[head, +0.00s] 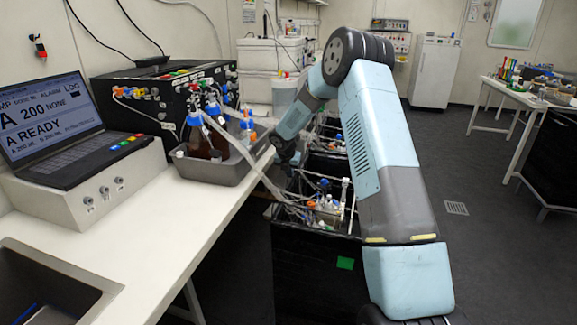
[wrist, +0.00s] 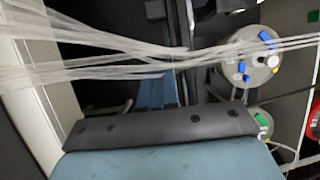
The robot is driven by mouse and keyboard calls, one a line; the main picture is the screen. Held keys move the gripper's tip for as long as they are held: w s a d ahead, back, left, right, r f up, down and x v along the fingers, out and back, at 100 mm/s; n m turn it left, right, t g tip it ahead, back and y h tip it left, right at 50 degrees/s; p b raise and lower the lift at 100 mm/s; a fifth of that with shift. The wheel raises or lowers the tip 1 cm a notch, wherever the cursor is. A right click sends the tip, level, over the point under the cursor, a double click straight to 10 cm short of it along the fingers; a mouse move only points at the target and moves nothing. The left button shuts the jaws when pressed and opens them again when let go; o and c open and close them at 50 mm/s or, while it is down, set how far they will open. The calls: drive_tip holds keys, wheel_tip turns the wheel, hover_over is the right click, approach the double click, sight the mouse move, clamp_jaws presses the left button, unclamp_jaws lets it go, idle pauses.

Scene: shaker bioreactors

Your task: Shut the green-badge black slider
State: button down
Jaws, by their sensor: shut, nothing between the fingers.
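The black slider (head: 305,270) with a green badge (head: 345,263) on its face stands out past the bench's right edge in the head view. Its open top shows tubing, caps and small vessels. My gripper (head: 289,153) is at the end of my bent arm, above and behind the slider's far left part, by the tubing. It looks apart from the badged face. Its fingertips are too dark and small to make out. In the wrist view, a pale tube bundle (wrist: 110,45) crosses in front, with a round-topped vessel (wrist: 258,62) at right. A green patch (wrist: 313,15) shows at the upper right corner; I cannot tell whether it is the badge.
The white bench (head: 150,225) carries a laptop (head: 60,130), a black pump unit (head: 165,95) and a grey tray (head: 225,170) with bottles. Tubes run from the tray to the slider. Another black unit (head: 325,165) stands behind.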

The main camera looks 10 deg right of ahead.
drive_tip(key=shift+w+d+f, duration=0.1)
drive_tip(key=shift+w+d, duration=0.45)
drive_tip(key=shift+w, duration=0.35)
drive_tip(key=shift+w+d, duration=0.5)
drive_tip(key=shift+w, duration=0.4)
